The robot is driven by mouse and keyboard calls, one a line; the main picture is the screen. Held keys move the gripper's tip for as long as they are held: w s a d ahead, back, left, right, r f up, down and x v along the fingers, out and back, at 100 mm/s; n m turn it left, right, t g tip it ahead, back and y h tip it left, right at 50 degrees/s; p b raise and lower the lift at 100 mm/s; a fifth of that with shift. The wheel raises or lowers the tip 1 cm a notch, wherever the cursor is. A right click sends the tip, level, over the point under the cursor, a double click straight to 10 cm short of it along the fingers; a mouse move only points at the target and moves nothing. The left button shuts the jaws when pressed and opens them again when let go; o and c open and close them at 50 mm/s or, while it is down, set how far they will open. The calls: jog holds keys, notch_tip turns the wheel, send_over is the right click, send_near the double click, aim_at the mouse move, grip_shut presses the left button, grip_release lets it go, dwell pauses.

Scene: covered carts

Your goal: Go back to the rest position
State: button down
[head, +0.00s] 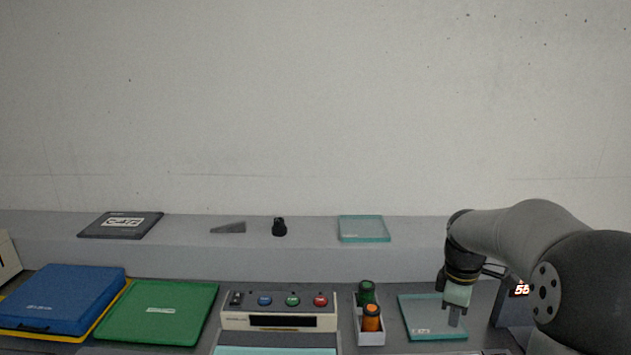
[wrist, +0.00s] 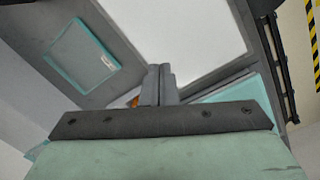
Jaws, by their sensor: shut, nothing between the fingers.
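My gripper (head: 455,322) is at the right of the bench in the head view, pointing down over a teal glass plate (head: 418,325). Its fingers are together and empty. In the wrist view the closed fingers (wrist: 159,82) show at the middle, with nothing between them. From the head view I cannot tell how far the fingertips are above the plate.
A tray (head: 371,338) with green and orange bottles stands left of the plate, beside a button box (head: 279,318). A device with a red display (head: 521,290) is right of my gripper. Blue (head: 62,295) and green (head: 160,311) covers lie left. A shelf (head: 310,256) runs behind.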

jog(key=s+a+f+m, duration=0.1)
jog(key=s+a+m, duration=0.4)
jog(key=s+a, duration=0.3)
jog(key=s+a+f+m+y, duration=0.1)
jog(key=s+a+m, duration=0.5)
jog(key=s, duration=1)
jog(key=shift+a+f, duration=0.3)
jog(key=shift+a, duration=0.7)
